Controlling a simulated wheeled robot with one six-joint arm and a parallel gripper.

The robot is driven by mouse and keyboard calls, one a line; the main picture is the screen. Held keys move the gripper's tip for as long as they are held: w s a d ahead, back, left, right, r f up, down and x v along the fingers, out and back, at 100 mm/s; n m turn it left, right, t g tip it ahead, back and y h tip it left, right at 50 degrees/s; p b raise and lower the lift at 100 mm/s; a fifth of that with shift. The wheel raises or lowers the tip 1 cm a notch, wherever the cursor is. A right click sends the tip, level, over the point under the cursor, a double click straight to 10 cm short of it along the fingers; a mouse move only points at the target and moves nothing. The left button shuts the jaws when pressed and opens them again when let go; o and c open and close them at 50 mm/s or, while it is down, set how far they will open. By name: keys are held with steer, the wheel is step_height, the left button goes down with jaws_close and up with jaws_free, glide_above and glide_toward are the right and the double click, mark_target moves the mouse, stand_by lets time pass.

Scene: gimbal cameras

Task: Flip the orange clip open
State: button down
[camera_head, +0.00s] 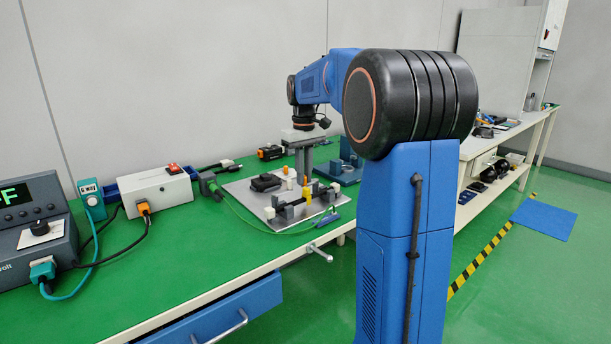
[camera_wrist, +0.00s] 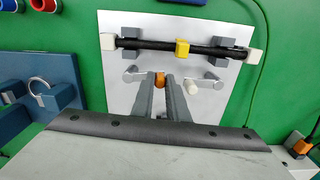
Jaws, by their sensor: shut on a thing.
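The orange clip (camera_wrist: 159,79) shows in the wrist view as a small orange piece on a pale metal plate (camera_wrist: 120,95), between my two grey fingertips. My gripper (camera_wrist: 160,84) is shut on it. The fingers hide much of the clip, so I cannot tell how far it is tilted. In the head view my gripper (camera_head: 304,180) points straight down over the plate (camera_head: 240,196).
A black rod (camera_wrist: 155,44) with a yellow block (camera_wrist: 182,47) lies in grey holders beyond my fingertips. Small levers flank the fingers, one with a white knob (camera_wrist: 191,86). A black tool (camera_head: 265,182), a blue stand (camera_head: 345,168) and a green cable are nearby.

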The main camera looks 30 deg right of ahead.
steer(key=shift+w+m, duration=0.4)
steer(key=shift+m, duration=0.4)
steer(key=c, duration=1.7)
jaws_free()
step_height(320, 180, up, 17)
steer(key=shift+r, duration=0.2)
steer(key=shift+a, duration=0.1)
